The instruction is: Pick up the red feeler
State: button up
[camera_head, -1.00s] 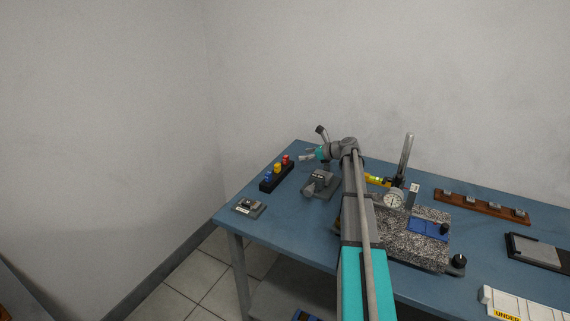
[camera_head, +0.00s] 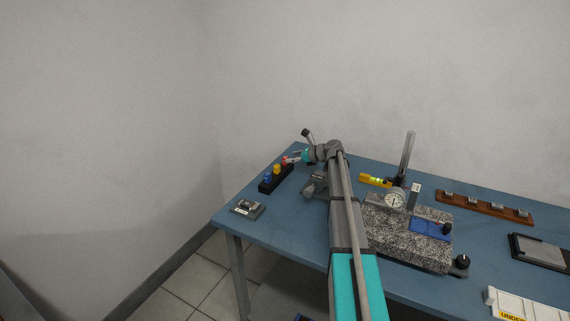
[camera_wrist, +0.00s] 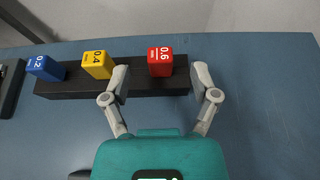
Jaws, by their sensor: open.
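The red feeler (camera_wrist: 160,62), marked 0.6, stands at the right part of a black holder (camera_wrist: 140,88) in the wrist view. A yellow feeler (camera_wrist: 97,65) marked 0.4 and a blue one (camera_wrist: 46,68) marked 0.2 stand to its left. My gripper (camera_wrist: 157,80) is open and empty, its fingers on either side of the red feeler, with a gap on both sides. In the head view my gripper (camera_head: 292,158) is at the red feeler (camera_head: 285,161), partly covering it.
A grey device (camera_head: 317,184) stands close to my arm on the blue table (camera_head: 395,281). A small grey block (camera_head: 248,208) lies near the left edge. A granite plate (camera_head: 402,245) with a dial gauge (camera_head: 394,200) is right of my arm.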

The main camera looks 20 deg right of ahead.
aim_at(284, 157)
jog(key=b+x, duration=0.1)
jog(key=x, duration=0.2)
jog(key=shift+w+f, duration=0.1)
jog(key=shift+f, duration=0.2)
jog(key=shift+w+a+f+b, duration=0.15)
jog(key=shift+w+a+b, duration=0.15)
jog(key=shift+w+a, duration=0.1)
jog(key=shift+d, duration=0.1)
jog(key=c, duration=1)
